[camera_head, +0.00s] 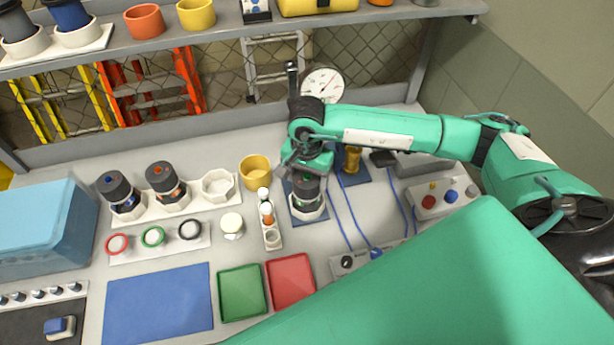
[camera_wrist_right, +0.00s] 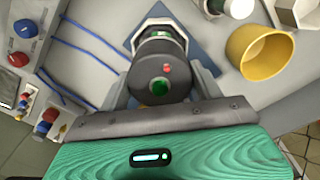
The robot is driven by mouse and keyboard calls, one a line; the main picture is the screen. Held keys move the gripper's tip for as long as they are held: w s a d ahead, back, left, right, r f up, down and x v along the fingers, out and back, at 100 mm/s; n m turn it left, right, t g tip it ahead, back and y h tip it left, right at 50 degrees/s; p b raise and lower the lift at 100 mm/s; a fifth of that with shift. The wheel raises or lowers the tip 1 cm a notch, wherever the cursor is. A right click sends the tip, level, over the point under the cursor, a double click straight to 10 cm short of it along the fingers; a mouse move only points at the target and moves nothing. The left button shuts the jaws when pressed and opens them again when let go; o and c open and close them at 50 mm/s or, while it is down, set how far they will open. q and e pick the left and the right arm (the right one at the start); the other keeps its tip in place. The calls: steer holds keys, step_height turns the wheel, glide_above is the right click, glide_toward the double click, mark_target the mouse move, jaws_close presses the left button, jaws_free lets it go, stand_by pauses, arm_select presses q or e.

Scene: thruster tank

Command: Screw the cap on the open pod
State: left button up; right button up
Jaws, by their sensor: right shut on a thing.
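My right gripper (camera_head: 307,165) is shut on a dark round cap (camera_wrist_right: 158,75) with a green centre and a small red dot. In the right wrist view the two fingers (camera_wrist_right: 162,88) sit on either side of it. Below the cap is the open pod (camera_head: 306,193), a dark cylinder with green marks. It stands upright in a white holder on a blue mat (camera_head: 311,218). The cap is in line with the pod; whether it is threaded on cannot be told. My left gripper is not in view.
Two dark pods (camera_head: 121,192) (camera_head: 166,180) stand in a white rack to the left. A yellow cup (camera_head: 256,172) and a narrow tray (camera_head: 273,238) are close left of the held pod. Blue cables (camera_head: 341,207) and a button box (camera_head: 445,197) lie to its right. A gauge (camera_head: 323,83) stands behind.

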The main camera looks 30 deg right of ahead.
steer(key=shift+f+m+b, duration=0.1)
steer(key=shift+m+b, duration=0.25)
steer(key=shift+m, duration=0.45)
steer(key=m+b, duration=0.1)
steer(key=m, duration=0.2)
steer(key=m+b, duration=0.1)
steer(key=m, duration=0.4)
steer(key=o, duration=1)
